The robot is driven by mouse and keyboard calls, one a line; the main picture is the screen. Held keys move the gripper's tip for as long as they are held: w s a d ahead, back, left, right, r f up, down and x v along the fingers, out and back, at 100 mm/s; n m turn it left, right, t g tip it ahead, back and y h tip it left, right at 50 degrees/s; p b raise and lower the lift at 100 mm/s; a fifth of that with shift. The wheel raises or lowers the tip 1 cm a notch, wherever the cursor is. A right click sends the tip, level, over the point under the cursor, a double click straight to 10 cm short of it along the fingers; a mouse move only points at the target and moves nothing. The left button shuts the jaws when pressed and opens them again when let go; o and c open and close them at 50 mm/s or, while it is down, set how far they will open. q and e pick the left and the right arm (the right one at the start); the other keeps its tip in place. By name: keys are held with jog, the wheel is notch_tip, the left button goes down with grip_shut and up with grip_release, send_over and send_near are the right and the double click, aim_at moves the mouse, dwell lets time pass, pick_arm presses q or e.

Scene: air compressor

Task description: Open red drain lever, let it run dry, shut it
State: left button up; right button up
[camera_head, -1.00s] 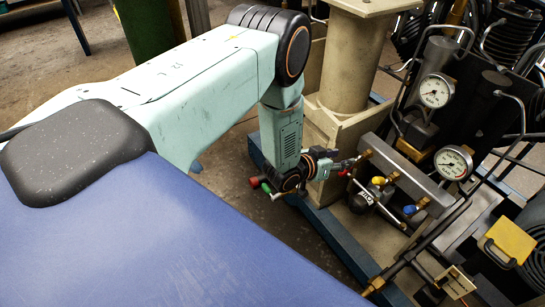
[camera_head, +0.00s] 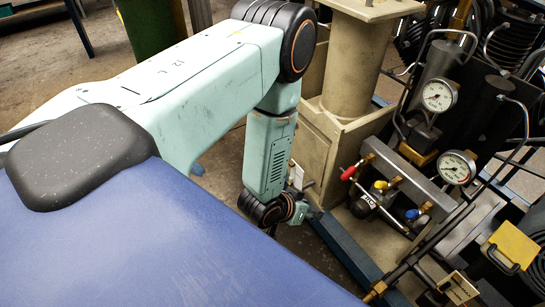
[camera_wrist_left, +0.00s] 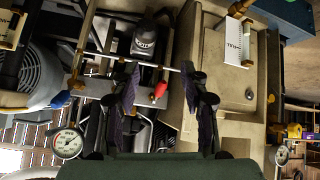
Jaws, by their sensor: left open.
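The red drain lever (camera_head: 347,173) sits at the left end of a grey manifold bar, beside a yellow lever (camera_head: 380,185) and a blue lever (camera_head: 411,214). My left gripper (camera_head: 309,197) is left of and below the red lever, apart from it and partly hidden by its own wrist. In the left wrist view the red lever (camera_wrist_left: 160,90) appears between the two spread fingers, beyond their tips, and the gripper (camera_wrist_left: 168,85) is open and empty. I cannot tell from the lever whether its valve is open, and no flow is visible. My right gripper is not in view.
Two pressure gauges (camera_head: 437,95) stand above the manifold (camera_head: 408,172). A beige column (camera_head: 347,65) rises behind my left wrist. A blue base rail (camera_head: 345,245) runs below. Pipes and hoses crowd the right side; the floor at left is mostly clear.

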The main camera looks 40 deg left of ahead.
pick_arm(q)
jog(key=s+f+g, duration=0.1)
jog(key=s+g, duration=0.1)
jog(key=s, duration=0.5)
jog(key=s+f+g+y, duration=0.1)
jog(key=s+g, duration=0.1)
jog(key=s, duration=0.5)
jog(key=shift+s+a+f+n+g+b, duration=0.25)
jog(key=shift+s+f+n+g+b, duration=0.05)
jog(key=shift+s+g+b, duration=0.1)
jog(key=s+a+r+g+y, duration=0.1)
jog(key=s+r+g, duration=0.1)
jog(key=s, duration=1)
jog(key=shift+s+r+g, duration=0.2)
jog(key=shift+s+g, duration=0.05)
jog(key=shift+g, duration=0.65)
